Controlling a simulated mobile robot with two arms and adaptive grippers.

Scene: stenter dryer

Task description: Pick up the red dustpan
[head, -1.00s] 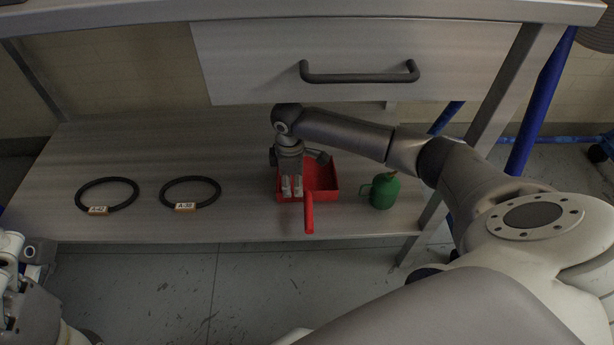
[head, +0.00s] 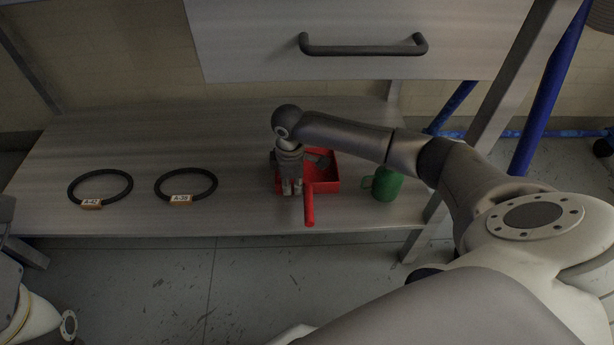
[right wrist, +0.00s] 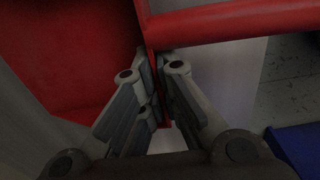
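The red dustpan (head: 322,174) sits on the low shelf, its handle (head: 309,206) pointing toward the front edge. My right gripper (head: 292,190) points down at the dustpan's left front side, left of the handle. In the right wrist view, the fingers (right wrist: 157,72) stand on either side of a thin red wall and look closed on it. The dustpan's red pan (right wrist: 75,50) and handle (right wrist: 240,22) also show there. In the head view, my gripper covers part of the pan. Only part of my left arm shows at the lower left; its gripper is out of sight.
A green mug-like can (head: 387,185) stands just right of the dustpan. Two black rings with tags, a left one (head: 101,187) and a right one (head: 187,185), lie on the shelf (head: 235,215). A drawer with a dark handle (head: 363,47) hangs above.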

